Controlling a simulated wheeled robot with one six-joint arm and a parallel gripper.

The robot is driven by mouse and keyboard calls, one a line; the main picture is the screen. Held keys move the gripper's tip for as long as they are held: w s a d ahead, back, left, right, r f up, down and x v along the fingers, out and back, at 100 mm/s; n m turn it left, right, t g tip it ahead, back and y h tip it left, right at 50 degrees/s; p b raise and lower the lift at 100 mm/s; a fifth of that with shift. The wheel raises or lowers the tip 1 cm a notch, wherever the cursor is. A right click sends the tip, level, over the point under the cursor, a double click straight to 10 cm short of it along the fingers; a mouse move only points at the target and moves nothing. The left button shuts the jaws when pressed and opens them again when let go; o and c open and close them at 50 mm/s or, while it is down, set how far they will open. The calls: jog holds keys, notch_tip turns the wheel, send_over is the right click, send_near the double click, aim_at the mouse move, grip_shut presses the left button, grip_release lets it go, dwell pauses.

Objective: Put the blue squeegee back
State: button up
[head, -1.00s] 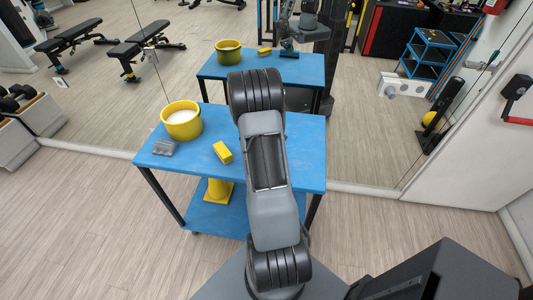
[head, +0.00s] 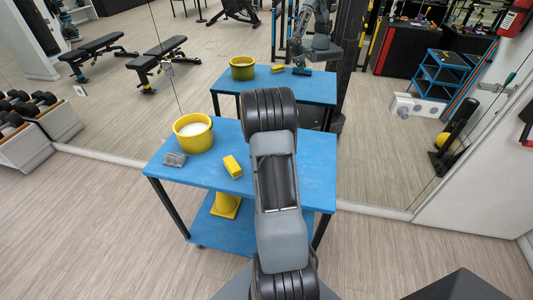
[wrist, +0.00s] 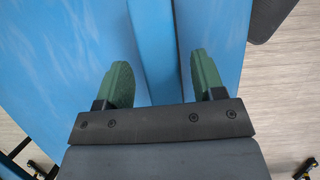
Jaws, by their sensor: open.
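In the wrist view my gripper (wrist: 160,85) has its two green fingertips apart. A blue bar (wrist: 158,45), which looks like the blue squeegee's handle, runs between them, with blue tabletop on both sides. I cannot tell whether the fingers touch it. In the head view my arm hides the gripper and the real squeegee. The mirror shows a dark blue-green shape (head: 302,71), likely the squeegee, on the reflected tabletop beneath my reflected arm. The blue table (head: 318,180) stands ahead of me.
A yellow bucket (head: 194,133) with white contents, a grey cloth (head: 174,159) and a yellow block (head: 232,166) are on the table's left part. A yellow object (head: 225,206) is on the lower shelf. A mirror wall stands behind. Floor is clear left (head: 90,220).

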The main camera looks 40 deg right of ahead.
jog(key=b+v, duration=0.1)
jog(key=v, duration=1.1)
jog(key=a+r+m+t, duration=0.2)
jog(key=a+r, duration=0.3)
jog(key=a, duration=0.3)
jog(key=s+a+r+m+t+y, duration=0.1)
jog(key=s+a+r+m+t, duration=0.1)
jog(key=s+a, duration=0.3)
jog(key=s+a+r+m+t+y, duration=0.1)
jog(key=s+a+t, duration=0.3)
jog(key=a, duration=1)
jog(key=shift+s+a+r+m+y, duration=0.3)
jog(key=shift+s+r+m, duration=0.35)
jog(key=shift+m, duration=0.25)
